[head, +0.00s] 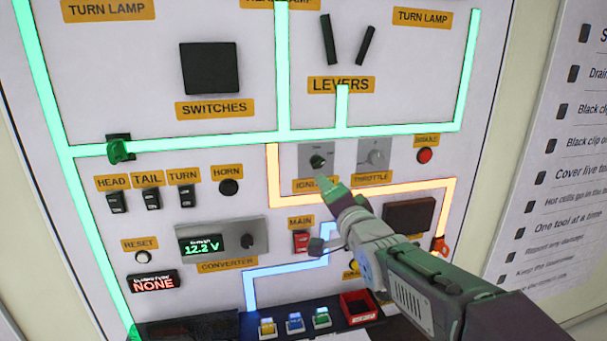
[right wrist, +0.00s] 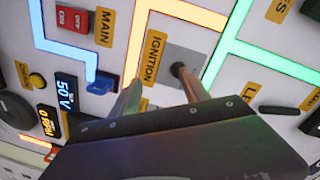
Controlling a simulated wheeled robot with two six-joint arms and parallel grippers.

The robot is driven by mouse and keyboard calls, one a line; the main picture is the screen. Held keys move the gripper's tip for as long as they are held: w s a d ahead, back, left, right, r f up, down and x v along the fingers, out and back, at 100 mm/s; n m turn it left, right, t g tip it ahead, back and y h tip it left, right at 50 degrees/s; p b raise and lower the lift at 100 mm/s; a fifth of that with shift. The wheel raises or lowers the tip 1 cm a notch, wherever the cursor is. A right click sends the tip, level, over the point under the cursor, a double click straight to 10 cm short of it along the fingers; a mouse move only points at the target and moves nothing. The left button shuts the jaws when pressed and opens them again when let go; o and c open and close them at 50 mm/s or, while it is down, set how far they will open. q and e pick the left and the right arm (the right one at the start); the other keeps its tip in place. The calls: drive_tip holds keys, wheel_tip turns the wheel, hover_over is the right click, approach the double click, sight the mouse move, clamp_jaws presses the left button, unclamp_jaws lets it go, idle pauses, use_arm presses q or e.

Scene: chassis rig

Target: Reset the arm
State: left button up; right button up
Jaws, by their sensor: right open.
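My right arm comes in from the lower right in the head view, its gripper (head: 328,188) at the panel just below the ignition knob (head: 317,161). In the right wrist view the two fingers of this gripper (right wrist: 159,80) are apart with nothing held between them. The dark ignition knob (right wrist: 180,70) is close to the tip of the right-hand finger there; I cannot tell whether they touch. The fingers partly cover the plate around the knob and the ignition label. My left gripper is not in view.
The upright panel carries a throttle knob (head: 375,157), a red button (head: 424,155), a red main switch (head: 301,241), a converter box (head: 222,242) and a green-handled switch (head: 119,150). A blue handle (right wrist: 101,84) shows in the wrist view.

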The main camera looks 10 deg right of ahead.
drive_tip(key=s+f+n+g, duration=0.1)
drive_tip(key=s+f+g, duration=0.25)
drive_tip(key=f, duration=0.85)
drive_tip(key=s+f+n+g, duration=0.2)
drive_tip(key=f+g, duration=0.2)
drive_tip(key=f, duration=0.8)
drive_tip(key=s+f+n+g, duration=0.4)
drive_tip(key=s+f, duration=0.2)
drive_tip(key=s, duration=0.3)
drive_tip(key=s+f+n+g, duration=0.4)
drive_tip(key=s+f, duration=0.2)
drive_tip(key=s, duration=0.3)
drive_tip(key=shift+s+f+n, duration=0.15)
drive_tip(key=shift+s+n, duration=0.15)
